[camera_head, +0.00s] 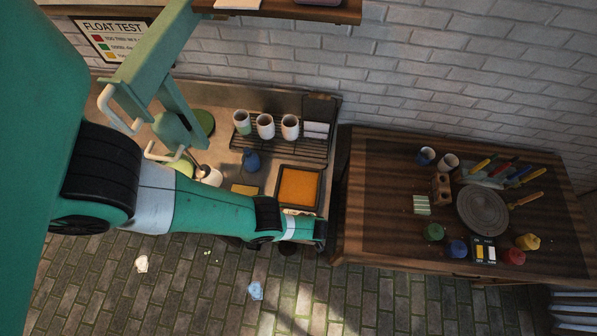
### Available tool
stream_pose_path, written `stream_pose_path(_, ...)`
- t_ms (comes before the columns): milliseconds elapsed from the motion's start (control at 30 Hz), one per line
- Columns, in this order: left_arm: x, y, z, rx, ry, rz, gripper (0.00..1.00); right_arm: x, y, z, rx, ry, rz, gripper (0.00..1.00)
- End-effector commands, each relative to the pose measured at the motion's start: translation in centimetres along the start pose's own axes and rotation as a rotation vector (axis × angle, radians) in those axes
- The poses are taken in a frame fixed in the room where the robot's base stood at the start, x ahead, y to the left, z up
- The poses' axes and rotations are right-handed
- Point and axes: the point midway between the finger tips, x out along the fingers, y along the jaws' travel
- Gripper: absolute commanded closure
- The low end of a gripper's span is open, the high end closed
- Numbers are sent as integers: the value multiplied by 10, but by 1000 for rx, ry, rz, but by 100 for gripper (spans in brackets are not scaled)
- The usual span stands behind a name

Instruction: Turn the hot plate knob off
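The hot plate (299,187) has a glowing orange square top in a dark frame. It sits at the right end of the metal counter. A pale strip (298,211) runs along its front edge. I cannot make out the knob; my arm covers part of the area just in front of the plate. My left arm reaches in from the left, and its dark end with the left gripper (320,234) is at the counter's front right corner, just in front of the hot plate. Its fingers are too small and dark to tell open from shut. My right gripper is not in view.
Behind the hot plate, white cups (265,127) stand on a wire rack (292,149). A blue bottle (251,160) stands to its left. A wooden table (375,200) to the right holds a grey disc (482,210), paint pots and tools.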

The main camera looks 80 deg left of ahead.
Motion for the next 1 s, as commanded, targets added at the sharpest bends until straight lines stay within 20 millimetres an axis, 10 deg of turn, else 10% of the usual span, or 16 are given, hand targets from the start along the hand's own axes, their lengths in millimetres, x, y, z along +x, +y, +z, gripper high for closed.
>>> stream_pose_path(367, -1, 1, 0, -6, -2, -2, 100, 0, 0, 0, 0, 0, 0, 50)
stream_pose_path(400, -1, 1, 0, -6, -2, -2, 63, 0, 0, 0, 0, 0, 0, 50)
stream_pose_path(567, -1, 1, 0, -5, -1, -2, 35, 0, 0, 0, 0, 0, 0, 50)
stream_pose_path(1000, -17, 0, -6, -6, -1, -2, 35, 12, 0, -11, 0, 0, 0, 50)
